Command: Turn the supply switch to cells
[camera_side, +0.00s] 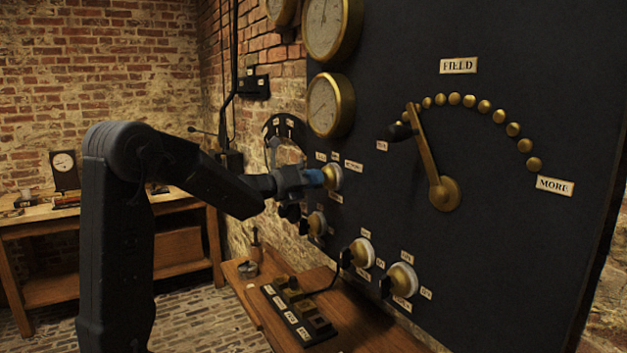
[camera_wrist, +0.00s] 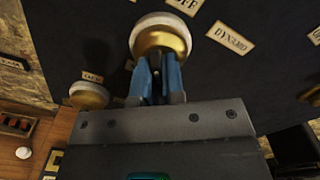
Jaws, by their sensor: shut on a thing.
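The supply switch (camera_side: 334,178) is a brass knob with a white rim on the dark upright panel, with small labels around it. In the wrist view the switch (camera_wrist: 160,38) is at the top centre, with labels OFF (camera_wrist: 183,5) and DYNAMO (camera_wrist: 230,38) above and to its right. My gripper (camera_side: 314,178) reaches the switch from the left, its blue fingers shut on the handle. In the wrist view my gripper (camera_wrist: 160,78) has its fingers close together below the brass face. They hide most of the handle, so I cannot tell where it points. A cells label is not readable.
Several similar knobs sit lower on the panel, one (camera_side: 317,223) just below my gripper. A brass field lever (camera_side: 436,170) stands to the right, gauges (camera_side: 331,105) above. A wooden shelf (camera_side: 375,338) with a labelled black block (camera_side: 300,315) juts out below.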

